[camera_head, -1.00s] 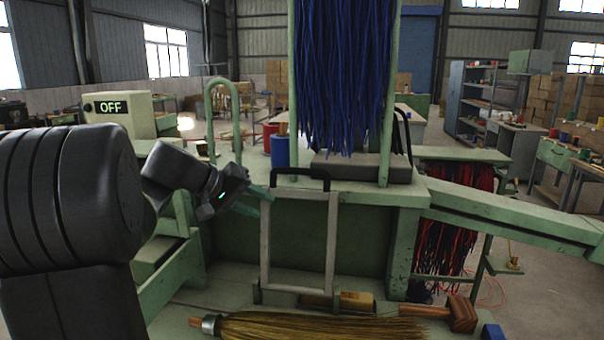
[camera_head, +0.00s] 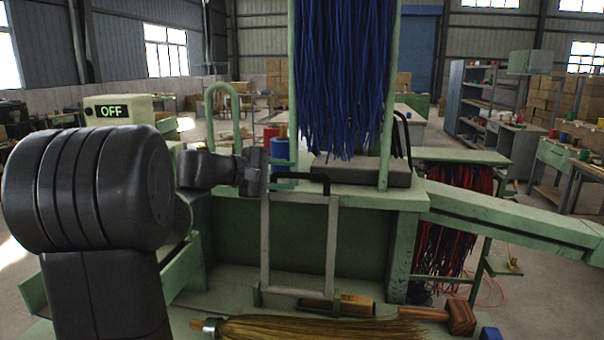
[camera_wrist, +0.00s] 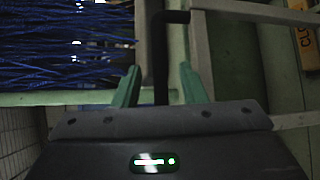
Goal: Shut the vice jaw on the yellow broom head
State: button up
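The broom head (camera_head: 320,328) lies along the front of the bench, yellow-brown bristles to the right and a metal ferrule at its left end; its lower edge is cut off. Behind it stands a pale grey upright frame (camera_head: 332,245) with a black handle bar (camera_head: 318,178) on top. I cannot tell for certain that this frame is the vice jaw. My gripper (camera_head: 294,182) is at the handle's upper left. In the wrist view my gripper (camera_wrist: 160,82) has its green fingers apart, with the black bar (camera_wrist: 160,60) showing between them; contact cannot be seen.
Blue strands (camera_head: 345,80) hang behind the handle, between green posts. A yellow label (camera_head: 357,303) and a wooden mallet (camera_head: 455,315) lie near the broom. A control box (camera_head: 117,108) reads OFF. A green rail (camera_head: 510,215) runs right.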

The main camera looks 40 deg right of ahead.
aim_at(298, 176)
jog(key=p+x, duration=0.1)
jog(key=x, duration=0.4)
jog(key=shift+d, duration=0.25)
jog(key=shift+f, duration=0.1)
grip_shut()
